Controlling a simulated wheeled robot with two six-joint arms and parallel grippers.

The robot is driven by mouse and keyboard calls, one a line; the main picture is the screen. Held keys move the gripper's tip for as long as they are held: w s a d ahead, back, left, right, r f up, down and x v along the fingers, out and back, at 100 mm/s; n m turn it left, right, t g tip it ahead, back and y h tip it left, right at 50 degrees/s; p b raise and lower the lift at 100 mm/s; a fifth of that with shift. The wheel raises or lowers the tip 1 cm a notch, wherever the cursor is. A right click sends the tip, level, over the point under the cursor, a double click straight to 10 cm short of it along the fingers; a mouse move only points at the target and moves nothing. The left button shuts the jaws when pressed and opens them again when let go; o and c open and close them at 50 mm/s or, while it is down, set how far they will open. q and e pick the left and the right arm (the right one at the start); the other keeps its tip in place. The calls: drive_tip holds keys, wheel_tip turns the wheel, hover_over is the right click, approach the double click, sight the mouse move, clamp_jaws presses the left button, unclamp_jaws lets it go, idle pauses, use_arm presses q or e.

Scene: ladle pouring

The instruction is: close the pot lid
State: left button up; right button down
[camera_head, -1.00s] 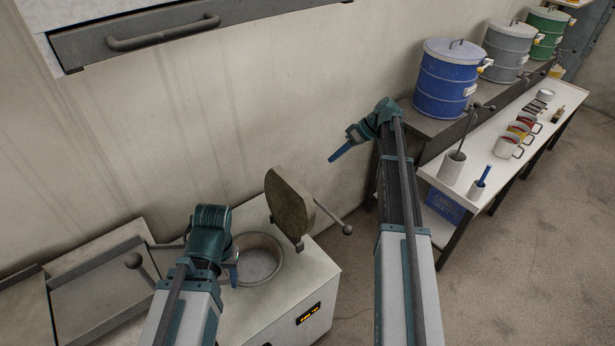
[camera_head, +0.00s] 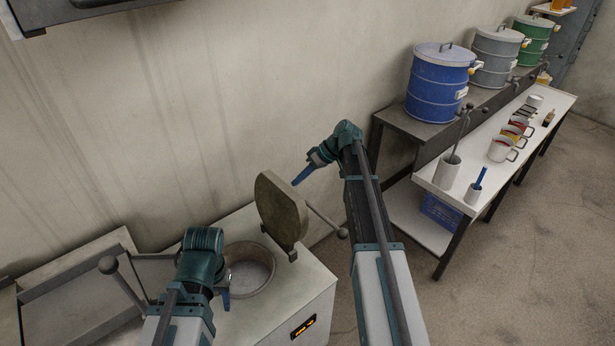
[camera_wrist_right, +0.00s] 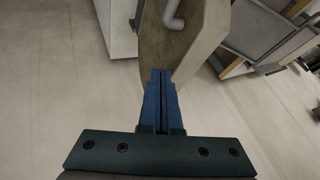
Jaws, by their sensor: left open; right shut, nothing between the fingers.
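The pot (camera_head: 247,272) is a round metal basin set into a white cabinet (camera_head: 312,290). Its thick round lid (camera_head: 281,208) stands open, nearly upright on the pot's right side, with a bar handle ending in a ball at its right. My right gripper (camera_head: 296,183) is shut and empty, just behind and above the lid in the head view. In the right wrist view its blue fingers (camera_wrist_right: 160,80) point at the lid's face (camera_wrist_right: 178,45); I cannot tell whether they touch. My left gripper (camera_head: 227,298) is open at the pot's left edge, partly hidden by its own wrist.
A framed panel with a ball-ended lever (camera_head: 108,265) lies left of the pot. A white table (camera_head: 430,184) with cups and a ladle holder stands at right, below a shelf with blue (camera_head: 437,85), grey and green drums. The wall is close behind the lid.

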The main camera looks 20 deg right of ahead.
drive_tip(key=shift+a, duration=0.25)
